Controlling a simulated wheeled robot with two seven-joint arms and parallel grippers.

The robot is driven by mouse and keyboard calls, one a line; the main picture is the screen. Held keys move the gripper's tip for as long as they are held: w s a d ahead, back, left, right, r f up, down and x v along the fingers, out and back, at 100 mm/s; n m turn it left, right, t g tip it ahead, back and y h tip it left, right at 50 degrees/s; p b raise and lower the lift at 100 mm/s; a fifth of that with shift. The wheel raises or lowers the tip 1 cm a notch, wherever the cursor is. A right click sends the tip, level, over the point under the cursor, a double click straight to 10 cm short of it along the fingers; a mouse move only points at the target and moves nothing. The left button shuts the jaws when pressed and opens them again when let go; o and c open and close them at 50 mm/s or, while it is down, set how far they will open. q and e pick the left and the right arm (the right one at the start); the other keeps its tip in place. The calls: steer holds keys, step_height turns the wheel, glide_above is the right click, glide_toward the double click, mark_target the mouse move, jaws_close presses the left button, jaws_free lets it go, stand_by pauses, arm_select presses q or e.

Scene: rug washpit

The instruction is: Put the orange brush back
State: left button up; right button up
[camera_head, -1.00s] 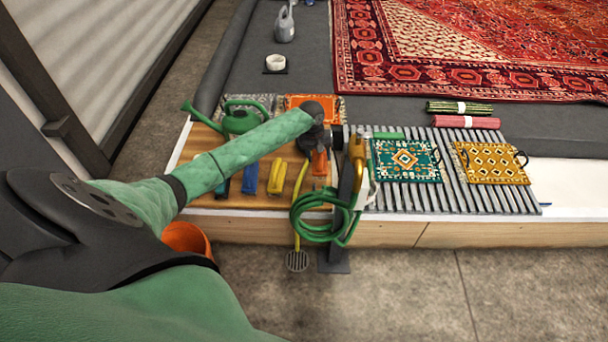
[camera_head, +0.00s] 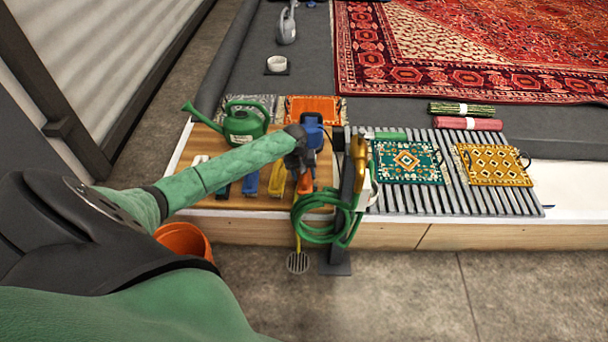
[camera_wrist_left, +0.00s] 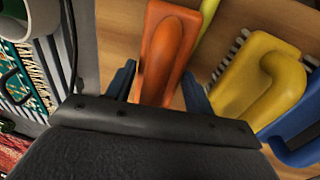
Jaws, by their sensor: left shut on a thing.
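The orange brush (camera_head: 306,184) is at the right end of a row of brushes on the wooden board (camera_head: 207,143). My left gripper (camera_head: 301,170) is over it and shut on it. In the left wrist view the orange brush (camera_wrist_left: 162,58) lies between the two fingers, its far end above the wood. I cannot tell whether its underside touches the board. Next to it are a yellow brush (camera_head: 277,180) and a blue brush (camera_head: 250,183). They also show in the left wrist view, yellow (camera_wrist_left: 268,78) and blue (camera_wrist_left: 300,132). My right gripper is not in view.
A green watering can (camera_head: 241,124) and a blue item (camera_head: 312,131) stand behind. A dark post with a coiled green hose (camera_head: 318,233) is close on the right. A slatted rack (camera_head: 406,199) with small rugs lies beyond it. An orange bucket (camera_head: 183,239) is on the floor.

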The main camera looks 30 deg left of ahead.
mark_target(300, 177)
arm_select(q)
steer(key=o, duration=0.9)
steer(key=shift+s+a+r+p, duration=0.15)
steer(key=shift+a+r+p, duration=0.1)
steer(key=shift+r, duration=1.75)
steer(key=shift+s+a+r+p, duration=0.2)
steer(key=shift+a+r, duration=0.1)
steer(key=shift+r, duration=1.65)
steer(key=shift+s+a+r+p, duration=0.15)
steer(key=shift+a+r+p, duration=0.1)
steer(key=shift+r, duration=1.75)
